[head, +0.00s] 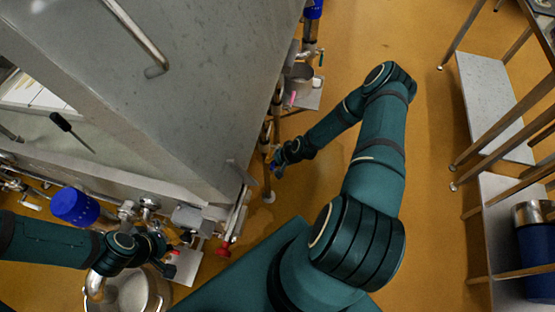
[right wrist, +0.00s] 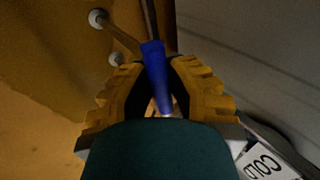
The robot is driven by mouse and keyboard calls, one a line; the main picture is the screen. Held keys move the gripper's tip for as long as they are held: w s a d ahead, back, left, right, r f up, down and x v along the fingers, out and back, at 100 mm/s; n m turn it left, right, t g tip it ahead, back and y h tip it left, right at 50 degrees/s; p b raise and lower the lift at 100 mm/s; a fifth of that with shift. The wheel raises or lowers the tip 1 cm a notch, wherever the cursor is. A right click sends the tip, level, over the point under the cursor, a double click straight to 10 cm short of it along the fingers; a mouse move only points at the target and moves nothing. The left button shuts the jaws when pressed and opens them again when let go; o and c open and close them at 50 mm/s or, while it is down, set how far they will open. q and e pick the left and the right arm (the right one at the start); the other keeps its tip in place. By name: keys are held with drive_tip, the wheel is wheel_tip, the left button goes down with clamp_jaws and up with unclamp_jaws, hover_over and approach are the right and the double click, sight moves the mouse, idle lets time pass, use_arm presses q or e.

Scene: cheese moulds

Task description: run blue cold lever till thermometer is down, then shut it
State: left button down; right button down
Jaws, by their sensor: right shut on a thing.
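The blue cold lever (right wrist: 155,68) stands between the yellow-padded fingers of my right gripper (right wrist: 157,90) in the right wrist view. The gripper is shut on it. A white label reading COLD (right wrist: 264,166) shows at the lower right there. In the head view my right gripper (head: 275,165) is beside the grey vat's right side, its fingers small. A thin probe with a black handle (head: 61,122) leans in the open vat; I cannot tell whether it is the thermometer, and no reading is legible. My left gripper (head: 167,262) is near a steel pot, its fingers unclear.
The large grey vat (head: 200,90) fills the upper left. A red-handled valve (head: 222,250) is at its near corner, and a blue cap (head: 75,206) at the left. The steel pot (head: 142,298) is below. Metal shelving (head: 495,105) stands right, with clear orange floor between.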

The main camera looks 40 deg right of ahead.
drive_tip(key=shift+a+r, duration=0.1)
idle(0.4)
drive_tip(key=c, duration=0.9)
unclamp_jaws()
drive_tip(key=shift+s+d+r, duration=0.15)
drive_tip(key=shift+d+r, duration=0.1)
drive_tip(key=shift+r, duration=0.1)
drive_tip(key=v, duration=1.1)
drive_tip(key=shift+r, duration=0.1)
